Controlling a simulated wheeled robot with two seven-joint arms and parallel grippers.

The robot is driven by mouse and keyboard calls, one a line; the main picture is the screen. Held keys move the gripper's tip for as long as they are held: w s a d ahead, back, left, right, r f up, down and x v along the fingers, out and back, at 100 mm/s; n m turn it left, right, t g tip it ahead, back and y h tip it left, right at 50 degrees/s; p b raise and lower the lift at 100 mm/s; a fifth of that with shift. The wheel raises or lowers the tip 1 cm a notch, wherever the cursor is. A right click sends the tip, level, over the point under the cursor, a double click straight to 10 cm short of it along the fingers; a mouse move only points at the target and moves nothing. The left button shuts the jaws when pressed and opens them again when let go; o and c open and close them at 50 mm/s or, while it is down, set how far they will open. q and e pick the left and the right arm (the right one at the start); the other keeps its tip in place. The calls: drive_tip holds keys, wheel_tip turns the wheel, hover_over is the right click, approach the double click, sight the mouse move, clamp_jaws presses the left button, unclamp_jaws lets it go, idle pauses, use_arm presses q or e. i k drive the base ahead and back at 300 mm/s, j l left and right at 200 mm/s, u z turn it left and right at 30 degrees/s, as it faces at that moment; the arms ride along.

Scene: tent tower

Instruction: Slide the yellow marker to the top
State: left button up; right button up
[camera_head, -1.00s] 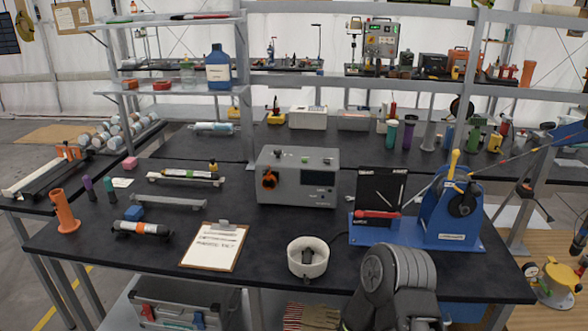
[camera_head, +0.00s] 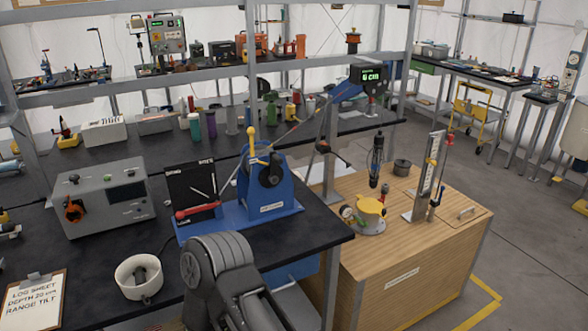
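An upright white scale board (camera_head: 427,174) stands on the wooden cabinet at the right of the head view. A small yellow piece (camera_head: 434,160) sits at its right side, in the upper half and below the top end; it looks like the yellow marker. It is small in the picture, and its exact reading cannot be made out. Neither of my grippers is in view, and nothing is seen touching the scale.
The wooden cabinet (camera_head: 400,285) also bears a yellow-topped round device (camera_head: 369,212), a dark upright cylinder (camera_head: 376,160) and a dark pot (camera_head: 402,167). A blue winch-like device (camera_head: 270,190) stands on the black bench to the left. Open floor lies right of the cabinet.

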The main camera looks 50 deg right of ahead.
sight(435, 163)
drive_tip(key=z, duration=2.65)
drive_tip(key=i+l, duration=0.15)
drive_tip(key=i, duration=0.35)
drive_tip(key=i+l+u, duration=0.15)
drive_tip(key=i, duration=0.3)
drive_tip(key=i+l, duration=0.25)
drive_tip(key=i, duration=0.25)
drive_tip(key=i+l+u, duration=0.15)
drive_tip(key=i, duration=0.3)
